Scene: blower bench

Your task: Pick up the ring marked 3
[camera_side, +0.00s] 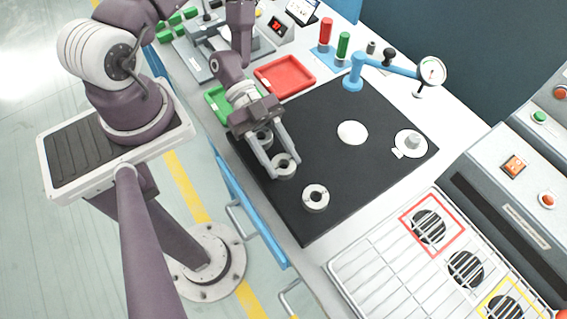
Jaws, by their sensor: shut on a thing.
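Three grey metal rings are on the black mat (375,175). My gripper (284,167) points down at the mat with its two fingers on either side of the middle ring (286,171), and is shut on it. The ring looks at or very near mat level; I cannot tell whether it is lifted. Another ring (263,138) lies behind it, partly hidden by my gripper. The third ring (315,198) lies apart, nearer the front edge of the mat. Any number on the rings is too small to read, so I cannot tell which is marked 3.
A white disc (352,133) and a small stand with a grey knob (411,143) are on the mat's right side. A blue gauge arm (388,67) stands behind. Red (284,76) and green (217,99) trays lie at the back left. A wire grille (400,255) is front right.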

